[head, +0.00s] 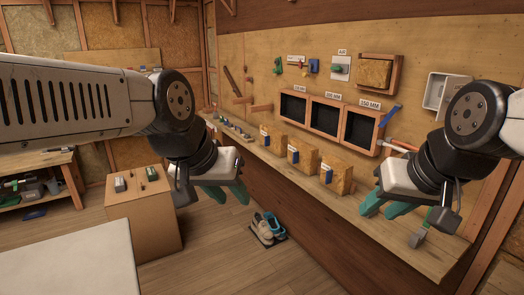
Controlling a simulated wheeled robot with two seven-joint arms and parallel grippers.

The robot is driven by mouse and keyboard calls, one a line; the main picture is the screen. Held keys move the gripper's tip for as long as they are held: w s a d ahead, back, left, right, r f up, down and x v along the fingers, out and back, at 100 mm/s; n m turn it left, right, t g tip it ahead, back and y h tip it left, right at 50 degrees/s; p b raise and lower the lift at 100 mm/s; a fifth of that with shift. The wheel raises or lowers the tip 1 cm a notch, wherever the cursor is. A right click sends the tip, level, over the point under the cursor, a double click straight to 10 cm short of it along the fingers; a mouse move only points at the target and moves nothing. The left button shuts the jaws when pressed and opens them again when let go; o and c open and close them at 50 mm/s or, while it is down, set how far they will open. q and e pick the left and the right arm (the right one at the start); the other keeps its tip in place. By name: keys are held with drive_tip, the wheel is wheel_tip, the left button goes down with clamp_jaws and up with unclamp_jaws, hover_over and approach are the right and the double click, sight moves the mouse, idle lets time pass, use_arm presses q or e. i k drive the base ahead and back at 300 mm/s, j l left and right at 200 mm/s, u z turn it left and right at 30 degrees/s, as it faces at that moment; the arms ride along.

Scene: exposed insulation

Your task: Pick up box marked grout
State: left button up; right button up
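I cannot make out any box with a readable grout mark in the head view. Several small items (232,128) lie on the ledge's far left part, too small to read. My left arm and gripper hide part of the room behind them.
Labelled insulation blocks (302,158) stand on the ledge below dark wall bins (326,115). A green-handled tool (420,236) lies near my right gripper. A brown cabinet (143,215) with small items, a white tabletop (75,265) and shoes (267,228) are left and below; floor between is open.

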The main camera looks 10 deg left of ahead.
sight(119, 181)
drive_tip(key=i+j+u, duration=0.2)
drive_tip(key=i+u, duration=0.3)
drive_tip(key=i+l+u, duration=0.1)
drive_tip(key=i+u, duration=0.4)
drive_tip(key=i, duration=0.25)
drive_tip(key=i+l+u, duration=0.25)
drive_tip(key=i+u, duration=0.25)
drive_tip(key=i+l+u, duration=0.1)
drive_tip(key=i+u, duration=0.35)
drive_tip(key=i+l+u, duration=0.25)
drive_tip(key=u, duration=0.15)
drive_tip(key=i+l+u, duration=1)
drive_tip(key=l, duration=0.35)
